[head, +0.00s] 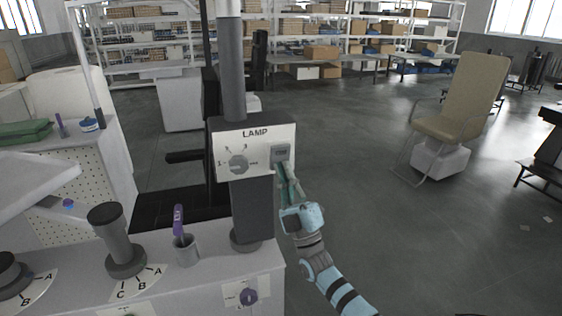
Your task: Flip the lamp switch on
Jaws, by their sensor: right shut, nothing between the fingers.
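The lamp panel (222,140) is a white plate marked LAMP, fixed to the front of a dark upright column in the head view. A small grey switch (280,152) is at its right end, and a round grey dial (238,163) with markings is at its left. My right gripper (286,167) is shut and empty, with its fingertips just below the switch. I cannot tell whether the fingertips touch the switch, or which way it is set. My left gripper is not in view.
A beige chair (455,95) stands at right. The floor (350,150) right of the column is clear.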

